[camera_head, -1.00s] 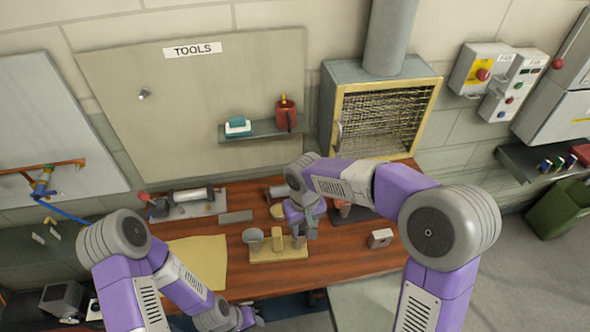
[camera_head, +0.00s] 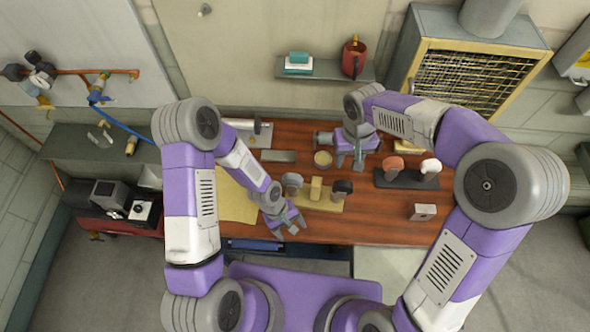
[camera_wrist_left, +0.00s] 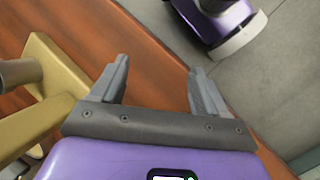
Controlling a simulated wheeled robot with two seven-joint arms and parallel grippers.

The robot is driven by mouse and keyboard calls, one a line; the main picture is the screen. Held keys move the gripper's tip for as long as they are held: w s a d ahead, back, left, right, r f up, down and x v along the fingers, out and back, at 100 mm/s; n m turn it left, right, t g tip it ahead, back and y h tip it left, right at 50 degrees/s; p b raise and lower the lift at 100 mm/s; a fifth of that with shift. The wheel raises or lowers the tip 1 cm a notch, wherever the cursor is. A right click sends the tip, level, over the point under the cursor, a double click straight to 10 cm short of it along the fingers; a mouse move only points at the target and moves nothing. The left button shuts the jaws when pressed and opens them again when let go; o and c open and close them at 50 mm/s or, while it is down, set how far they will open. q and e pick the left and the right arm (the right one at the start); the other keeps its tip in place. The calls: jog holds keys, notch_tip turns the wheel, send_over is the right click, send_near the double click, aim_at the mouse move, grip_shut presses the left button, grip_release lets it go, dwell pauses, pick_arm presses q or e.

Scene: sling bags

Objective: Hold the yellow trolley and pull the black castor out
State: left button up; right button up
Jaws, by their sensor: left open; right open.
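The yellow trolley (camera_head: 325,206) lies on the wooden bench as a flat base with a raised yellow block in the middle. A grey castor (camera_head: 292,182) stands at its left end and the black castor (camera_head: 342,188) at its right end. My right gripper (camera_head: 349,165) is open and empty, just behind the black castor. My left gripper (camera_head: 291,228) is open and empty at the bench's front edge, in front of the trolley. In the left wrist view, yellow trolley parts (camera_wrist_left: 58,75) show left of the open fingers (camera_wrist_left: 158,82), apart from them.
A dark stand (camera_head: 406,180) with a red-brown and a white-topped piece is on the right. A small grey block (camera_head: 422,212) lies in front of it. A yellow cloth (camera_head: 235,206) lies left. Bare bench (camera_head: 385,222) shows right of the trolley.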

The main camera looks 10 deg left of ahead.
aim_at(293, 176)
pick_arm(q)
jog(key=w+a+n+y, duration=0.1)
jog(key=a+n, duration=0.1)
jog(key=w+a+n+y, duration=0.1)
jog(key=w+a+n, duration=0.1)
jog(key=w+a+r+n, duration=0.1)
jog(key=a, duration=0.1)
jog(key=shift+w+r+n+y, duration=0.1)
jog(key=shift+w+n+y, duration=0.3)
jog(key=w+a+r+n+y, duration=0.1)
jog(key=w+a+n, duration=0.1)
jog(key=w+a+r+n+y, duration=0.1)
jog(key=w+a+r+n, duration=0.1)
jog(key=shift+w+r+n, duration=0.1)
jog(key=shift+n, duration=0.2)
jog(key=shift+n+t+h, duration=0.4)
jog(key=shift+t, duration=0.4)
jog(key=w+d+r, duration=0.1)
jog(key=d+r, duration=0.1)
jog(key=d, duration=0.1)
jog(key=w+d+r, duration=0.1)
jog(key=d+r, duration=0.2)
jog(key=w+d+r, duration=0.2)
jog(key=d+r, duration=0.1)
jog(key=shift+r, duration=0.2)
notch_tip(293, 176, down, 7)
jog(key=shift+f, duration=0.15)
